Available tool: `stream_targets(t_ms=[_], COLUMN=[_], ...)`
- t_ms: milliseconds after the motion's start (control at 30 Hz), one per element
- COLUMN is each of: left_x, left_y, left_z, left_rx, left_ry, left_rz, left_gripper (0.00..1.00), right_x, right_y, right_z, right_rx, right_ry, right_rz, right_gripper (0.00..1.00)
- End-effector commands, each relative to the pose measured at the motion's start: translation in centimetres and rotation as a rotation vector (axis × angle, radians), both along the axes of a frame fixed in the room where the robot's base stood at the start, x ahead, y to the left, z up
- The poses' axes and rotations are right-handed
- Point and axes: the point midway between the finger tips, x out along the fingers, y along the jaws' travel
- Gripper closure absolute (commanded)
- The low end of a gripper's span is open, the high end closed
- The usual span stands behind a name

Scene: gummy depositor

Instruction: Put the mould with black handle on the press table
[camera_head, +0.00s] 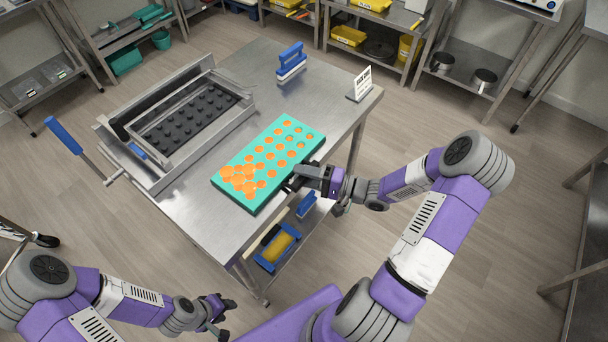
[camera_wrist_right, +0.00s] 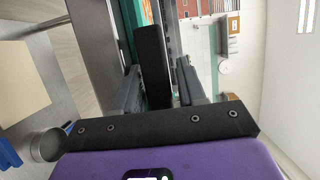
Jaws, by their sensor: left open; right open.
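A teal mould (camera_head: 262,148) with orange cavities lies on the steel table (camera_head: 215,215), near its front right edge. Its black handle shows in the right wrist view (camera_wrist_right: 151,60), between the two fingers. My right gripper (camera_head: 297,182) is at the mould's near right edge, open around the handle; a grip is not visible. The mould's teal edge (camera_wrist_right: 122,33) runs beside the handle in the wrist view. My left gripper (camera_head: 222,312) is open and empty, low in front of the table and away from the mould.
A steel frame with a black studded plate (camera_head: 190,115) and a blue-handled lever (camera_head: 70,138) occupies the table's left. A blue-handled tool (camera_head: 291,65) and a small white sign (camera_head: 361,84) stand at the back. A yellow and blue item (camera_head: 276,247) sits on the lower shelf.

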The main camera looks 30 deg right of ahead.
Motion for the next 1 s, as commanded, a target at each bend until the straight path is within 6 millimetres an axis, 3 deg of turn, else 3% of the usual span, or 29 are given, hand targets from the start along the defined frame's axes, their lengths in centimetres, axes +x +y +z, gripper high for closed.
stream_targets(t_ms=[167,600,1000], left_x=[0.0,0.0,0.0], left_y=[0.0,0.0,0.0], left_z=[0.7,2.2,2.3], left_rx=[0.0,0.0,0.0], left_ry=[0.0,0.0,0.0], left_rz=[0.0,0.0,0.0], left_gripper=[0.57,0.57,0.57], right_x=[-1.6,-7.9,-8.9], right_y=[-1.6,-7.3,-8.2], right_z=[0.2,0.1,0.0], right_rx=[-0.002,-0.002,-0.001], right_ry=[0.001,0.001,-0.001], right_rz=[-0.004,-0.002,0.0], right_gripper=[0.6,0.6,0.6])
